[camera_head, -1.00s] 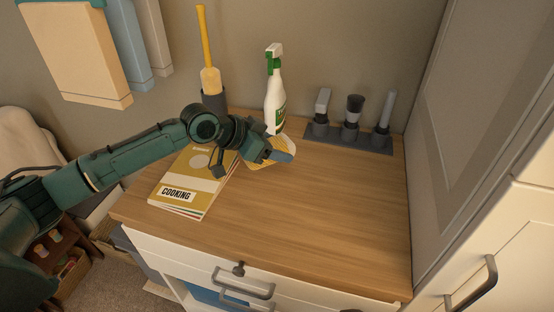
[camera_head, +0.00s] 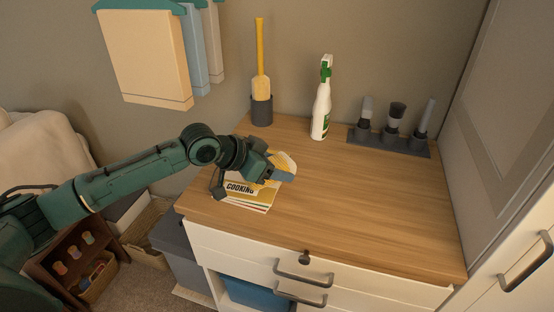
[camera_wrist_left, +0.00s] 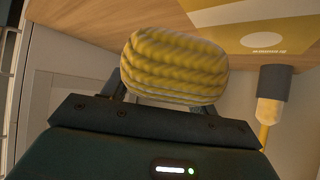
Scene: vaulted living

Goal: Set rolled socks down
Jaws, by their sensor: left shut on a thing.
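My left gripper (camera_head: 279,171) is shut on the rolled socks (camera_head: 287,158), a yellow-and-white striped bundle. The socks look held above the dresser top (camera_head: 350,205); the exact gap is hard to tell. My right gripper is not in view.
A white-and-green spray bottle (camera_head: 321,112) and a dark holder (camera_head: 261,111) with a yellow brush (camera_head: 260,62) stand at the back. A dark rack (camera_head: 389,140) with several upright items stands back right. The dresser's middle and right front are clear. A tall cabinet borders the right.

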